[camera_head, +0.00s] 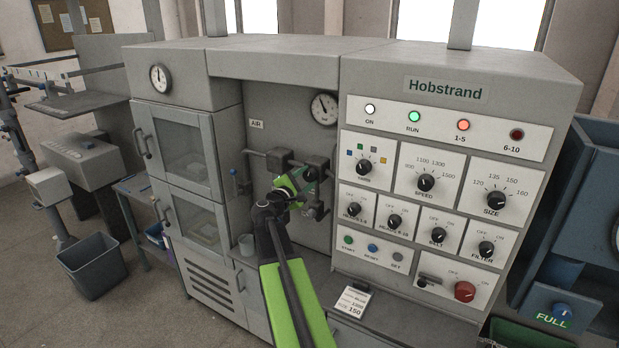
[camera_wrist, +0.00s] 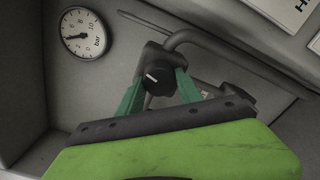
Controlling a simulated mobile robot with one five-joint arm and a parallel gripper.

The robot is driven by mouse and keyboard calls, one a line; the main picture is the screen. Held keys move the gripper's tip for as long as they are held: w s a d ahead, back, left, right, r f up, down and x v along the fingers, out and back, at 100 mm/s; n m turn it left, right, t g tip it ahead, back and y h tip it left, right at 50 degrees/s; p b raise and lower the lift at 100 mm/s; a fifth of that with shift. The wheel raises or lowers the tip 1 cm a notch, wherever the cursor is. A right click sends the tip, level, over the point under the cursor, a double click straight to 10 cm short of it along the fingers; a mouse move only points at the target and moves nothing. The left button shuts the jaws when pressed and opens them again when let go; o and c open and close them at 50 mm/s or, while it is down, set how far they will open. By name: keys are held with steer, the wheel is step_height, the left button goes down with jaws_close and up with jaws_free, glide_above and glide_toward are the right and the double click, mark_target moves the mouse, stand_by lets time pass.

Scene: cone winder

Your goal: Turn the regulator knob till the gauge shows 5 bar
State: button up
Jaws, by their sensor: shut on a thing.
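The black regulator knob (camera_wrist: 156,79) has a white pointer mark and sits between the two green fingers of my gripper (camera_wrist: 158,90) in the wrist view. The gripper is shut on it. In the head view my gripper (camera_head: 302,183) is at the air unit on the machine's recessed panel, and it hides the knob. The round white pressure gauge (camera_wrist: 83,33) is up and left of the knob in the wrist view, turned sideways. Its needle points left and slightly down, near 4 bar; the exact reading is hard to tell. The gauge (camera_head: 324,109) also shows above my gripper in the head view.
A grey pipe (camera_wrist: 222,54) runs close beside the knob. The control panel with several dials (camera_head: 441,185) stands to the right. Another round gauge (camera_head: 159,78) and glass-fronted doors (camera_head: 183,150) are to the left. A tag (camera_head: 352,302) lies below on the ledge.

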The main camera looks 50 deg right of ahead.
steer(key=shift+w+a+m, duration=0.1)
steer(key=shift+w+m, duration=0.05)
steer(key=shift+m, duration=1.05)
stand_by(0.6)
steer(key=o, duration=1.4)
steer(key=shift+a, duration=0.15)
steer(key=shift+c, duration=0.2)
steer(key=v, duration=1.7)
steer(key=shift+a, duration=0.1)
